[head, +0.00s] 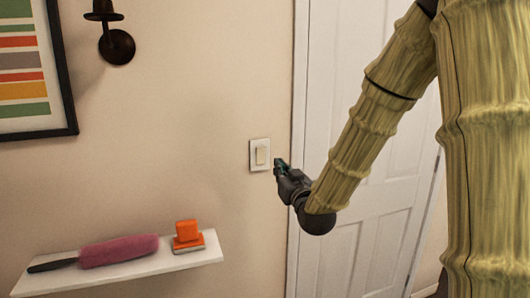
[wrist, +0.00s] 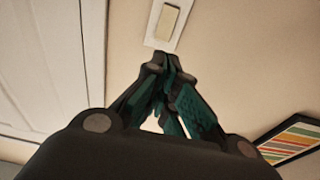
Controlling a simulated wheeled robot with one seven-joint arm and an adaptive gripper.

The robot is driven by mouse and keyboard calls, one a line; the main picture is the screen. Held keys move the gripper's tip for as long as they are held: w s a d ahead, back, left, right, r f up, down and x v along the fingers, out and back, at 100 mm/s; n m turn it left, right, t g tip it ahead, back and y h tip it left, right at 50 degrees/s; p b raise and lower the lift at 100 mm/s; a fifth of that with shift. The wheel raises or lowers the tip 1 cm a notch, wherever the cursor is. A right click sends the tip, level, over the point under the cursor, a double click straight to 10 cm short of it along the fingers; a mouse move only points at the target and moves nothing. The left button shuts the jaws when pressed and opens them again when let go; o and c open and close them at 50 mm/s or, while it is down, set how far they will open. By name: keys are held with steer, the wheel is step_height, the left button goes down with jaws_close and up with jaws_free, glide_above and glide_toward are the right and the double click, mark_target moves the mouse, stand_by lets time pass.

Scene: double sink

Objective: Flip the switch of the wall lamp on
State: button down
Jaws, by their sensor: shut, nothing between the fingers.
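The wall switch (head: 260,155) is a cream rocker on a white plate, mounted on the beige wall left of the door. In the wrist view the switch (wrist: 167,22) is at the top centre, just beyond my fingertips. My gripper (head: 279,164) is shut and empty, its tips close to the right edge of the switch plate in the head view. In the wrist view the shut fingers (wrist: 165,62) point toward the plate's lower edge; whether they touch it I cannot tell. The wall lamp (head: 116,45) is a dark sconce at the upper left, only its lower part in view.
A white door (head: 345,240) with its frame stands right of the switch, behind my arm. A white shelf (head: 130,272) below left holds a pink duster (head: 120,250) and an orange object (head: 187,235). A framed striped picture (head: 72,90) hangs at left. The wall around the switch is clear.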

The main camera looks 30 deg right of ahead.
steer(key=shift+w, duration=0.1)
steer(key=p, duration=0.5)
glide_toward(261, 156)
steer(key=w+r, duration=0.1)
steer(key=w, duration=0.1)
steer(key=w+d+r, duration=0.1)
steer(key=w+r, duration=0.2)
steer(key=w, duration=0.1)
steer(key=shift+w+d+r, duration=0.1)
steer(key=shift+d+r, duration=0.1)
steer(key=shift+d, duration=0.15)
steer(key=shift+w, duration=0.1)
